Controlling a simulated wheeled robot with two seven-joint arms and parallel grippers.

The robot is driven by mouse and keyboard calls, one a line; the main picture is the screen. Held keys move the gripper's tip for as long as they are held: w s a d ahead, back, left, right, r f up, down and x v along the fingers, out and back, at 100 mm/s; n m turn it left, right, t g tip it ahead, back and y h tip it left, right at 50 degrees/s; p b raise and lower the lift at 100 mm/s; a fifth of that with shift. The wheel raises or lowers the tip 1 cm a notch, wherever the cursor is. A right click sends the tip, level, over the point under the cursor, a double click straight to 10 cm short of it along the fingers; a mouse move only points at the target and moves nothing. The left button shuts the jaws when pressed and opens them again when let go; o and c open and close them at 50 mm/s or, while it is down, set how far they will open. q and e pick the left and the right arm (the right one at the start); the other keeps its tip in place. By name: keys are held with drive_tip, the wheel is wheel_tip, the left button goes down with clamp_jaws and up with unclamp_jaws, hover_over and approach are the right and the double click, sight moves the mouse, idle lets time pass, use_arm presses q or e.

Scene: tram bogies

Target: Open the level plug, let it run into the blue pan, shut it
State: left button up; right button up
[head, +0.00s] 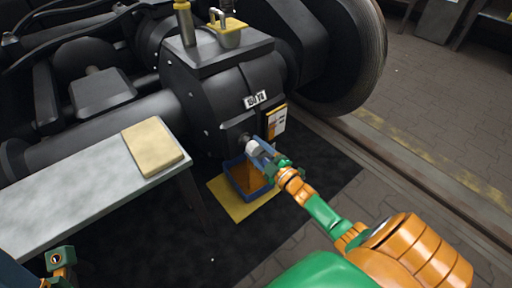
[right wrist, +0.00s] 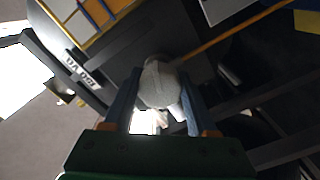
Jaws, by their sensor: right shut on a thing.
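My right gripper (head: 266,153) is shut on the pale grey level plug (head: 252,148) low on the black gearbox housing (head: 220,95). In the right wrist view the plug (right wrist: 158,85) sits between the two blue fingers. A thin orange-yellow line (right wrist: 225,40), which looks like a stream of oil, runs from beside the plug there. The blue pan (head: 237,186) stands below the plug, with orange-brown inside. How full it is I cannot tell. My left gripper (head: 61,262) is at the lower left, away from the housing; its jaws are unclear.
The pan stands on a yellow mat (head: 222,207) on dark flooring. A grey bench (head: 75,195) with a tan block (head: 153,146) is at the left. A yellow-handled padlock-like part (head: 229,38) is on top of the housing. A wheel (head: 345,60) stands behind right.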

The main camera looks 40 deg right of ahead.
drive_tip(key=m, duration=0.4)
drive_tip(key=shift+a, duration=0.1)
drive_tip(key=shift+m+p, duration=0.4)
drive_tip(key=shift+m, duration=1.2)
drive_tip(key=o, duration=1.4)
drive_tip(key=shift+c, duration=0.2)
